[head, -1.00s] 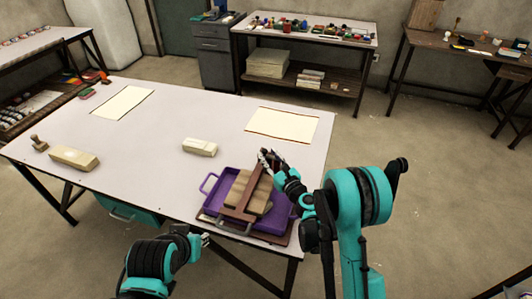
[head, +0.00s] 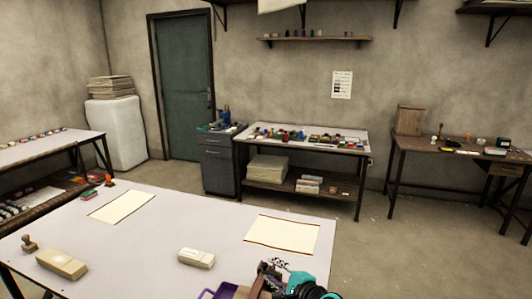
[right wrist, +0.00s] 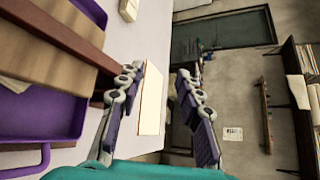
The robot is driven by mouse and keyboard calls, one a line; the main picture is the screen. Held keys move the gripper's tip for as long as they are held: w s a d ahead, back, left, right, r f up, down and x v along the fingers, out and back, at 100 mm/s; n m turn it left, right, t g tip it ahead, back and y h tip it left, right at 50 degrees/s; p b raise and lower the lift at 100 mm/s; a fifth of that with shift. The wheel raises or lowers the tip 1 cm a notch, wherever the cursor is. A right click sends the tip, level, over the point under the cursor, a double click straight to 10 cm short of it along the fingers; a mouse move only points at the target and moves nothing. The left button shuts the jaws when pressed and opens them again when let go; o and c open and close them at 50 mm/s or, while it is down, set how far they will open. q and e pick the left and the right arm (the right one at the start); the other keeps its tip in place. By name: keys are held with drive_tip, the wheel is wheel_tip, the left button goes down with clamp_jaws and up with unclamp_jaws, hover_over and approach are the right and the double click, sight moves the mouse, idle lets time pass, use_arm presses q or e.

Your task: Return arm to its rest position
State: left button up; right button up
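My right gripper (head: 280,264) shows at the bottom edge of the head view, beside the dark red-brown wooden piece (head: 258,283). In the right wrist view its two fingers (right wrist: 163,75) are spread apart with nothing between them. The purple tray (right wrist: 40,113) and a light wooden block (right wrist: 35,60) lie to the left of the fingers there, with the red-brown bar (right wrist: 75,40) across the block. Only a corner of the tray shows in the head view. My left arm and gripper are out of view.
The white table (head: 150,240) bears two cream sheets (head: 121,206) (head: 283,234), a pale block (head: 196,258), a tan block (head: 61,264) and a small stamp (head: 29,244). A side table (head: 350,143) with many small items stands behind. Open floor lies to the right.

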drive_tip(key=s+d+f+n+g+h, duration=0.1)
drive_tip(key=s+d+n+h, duration=0.1)
drive_tip(key=s+d+n, duration=0.3)
drive_tip(key=s+d+f+n+g+h, duration=0.1)
drive_tip(key=s+d+n, duration=0.4)
drive_tip(key=s, duration=0.8)
drive_tip(key=s+d+f+n+g+h, duration=0.1)
drive_tip(key=s+d+n+h, duration=0.3)
drive_tip(key=s, duration=0.5)
drive_tip(key=d+n+g, duration=0.1)
drive_tip(key=n, duration=0.1)
drive_tip(key=shift+d+n+g+h, duration=0.25)
drive_tip(key=shift+n+g+h, duration=0.15)
drive_tip(key=shift+f, duration=0.1)
